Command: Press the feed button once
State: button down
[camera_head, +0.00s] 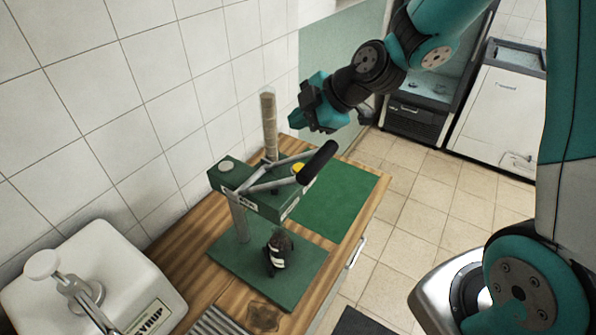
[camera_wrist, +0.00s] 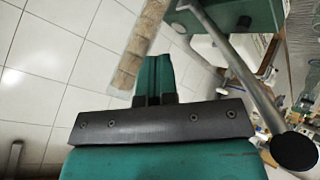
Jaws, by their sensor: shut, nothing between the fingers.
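A green press (camera_head: 250,190) stands on the wooden counter, with a long lever ending in a black handle (camera_head: 317,162). A yellow button (camera_head: 298,168) sits on top of its right end, partly beside the handle. A pale round cap (camera_head: 226,166) is at its left end. I cannot read which is the feed button. My gripper (camera_head: 297,119) is shut and empty, in the air above and behind the press, apart from it. In the wrist view its closed fingers (camera_wrist: 154,75) show, with the lever's black end (camera_wrist: 293,151) at lower right; the yellow button is not visible there.
A tall tube of corks (camera_head: 268,125) rises behind the press, close to my gripper. A dark bottle (camera_head: 280,252) stands on the press base. A white syrup dispenser (camera_head: 90,285) is at lower left. A green mat (camera_head: 345,200) lies bare on the right.

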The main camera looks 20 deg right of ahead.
dwell(0.3)
notch_tip(320, 180, down, 8)
jog(key=b, duration=0.4)
jog(key=shift+b, duration=0.4)
jog(key=shift+f+b, duration=0.35)
jog(key=shift+b, duration=0.2)
jog(key=shift+f, duration=0.15)
dwell(1.2)
jog(key=shift+f+b, duration=0.3)
jog(key=shift+b, duration=0.4)
jog(key=shift+f+b, duration=0.5)
jog(key=shift+b, duration=0.15)
dwell(0.4)
jog(key=shift+r, duration=0.15)
jog(key=shift+r+p, duration=0.5)
jog(key=shift+r, duration=0.3)
